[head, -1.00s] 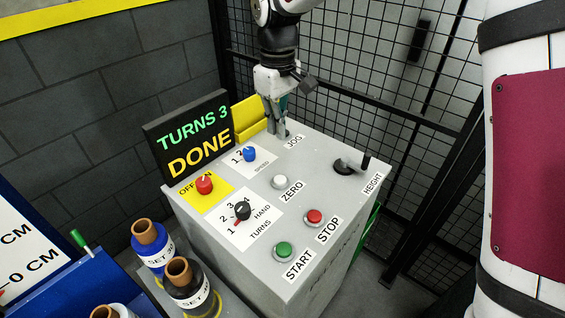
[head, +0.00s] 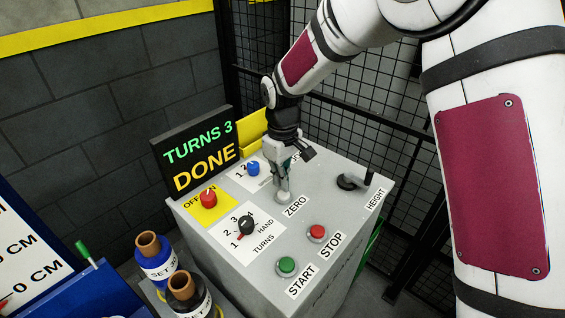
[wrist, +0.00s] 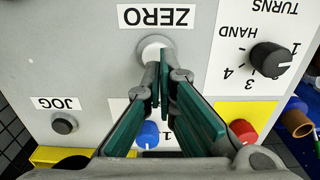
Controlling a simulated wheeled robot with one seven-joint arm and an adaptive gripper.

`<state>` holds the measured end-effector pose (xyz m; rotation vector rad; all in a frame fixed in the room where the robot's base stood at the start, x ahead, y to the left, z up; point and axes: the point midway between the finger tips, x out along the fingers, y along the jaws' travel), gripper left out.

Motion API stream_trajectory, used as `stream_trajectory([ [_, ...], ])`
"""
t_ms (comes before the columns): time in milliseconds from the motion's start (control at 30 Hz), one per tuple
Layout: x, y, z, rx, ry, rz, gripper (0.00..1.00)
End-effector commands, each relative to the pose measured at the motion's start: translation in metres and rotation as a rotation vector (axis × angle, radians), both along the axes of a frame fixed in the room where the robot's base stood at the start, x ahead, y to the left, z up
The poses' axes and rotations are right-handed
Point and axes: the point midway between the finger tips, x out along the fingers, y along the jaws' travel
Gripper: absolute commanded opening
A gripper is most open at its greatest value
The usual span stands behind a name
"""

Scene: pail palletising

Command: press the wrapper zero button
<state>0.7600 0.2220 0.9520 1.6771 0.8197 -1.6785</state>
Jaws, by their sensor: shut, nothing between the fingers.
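The white ZERO button (wrist: 153,46) sits in a pale ring on the grey control panel (head: 215,238), beside its ZERO label (wrist: 157,17). The display (head: 195,152) reads TURNS 3 and DONE.
Close by are the black turns knob (head: 246,226), blue speed knob (head: 253,169), red off/on knob (head: 208,198), red STOP button (head: 317,232), green START button (head: 286,266) and height crank (head: 352,182). The JOG button (wrist: 65,123) shows in the wrist view. Mesh fencing stands behind.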

Motion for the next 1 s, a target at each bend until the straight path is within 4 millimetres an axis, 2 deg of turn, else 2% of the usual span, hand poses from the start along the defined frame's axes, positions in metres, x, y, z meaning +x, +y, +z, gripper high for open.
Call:
stream_trajectory([
  [200,-0.001,0.000,-0.021,-0.001,0.001,0.000,0.00],
  [633,0.000,0.000,-0.025,0.000,0.000,0.000,0.00],
  [833,0.001,0.000,-0.044,0.000,0.000,-0.001,0.00],
  [1000,-0.001,-0.001,-0.048,-0.002,0.004,-0.001,0.00],
])
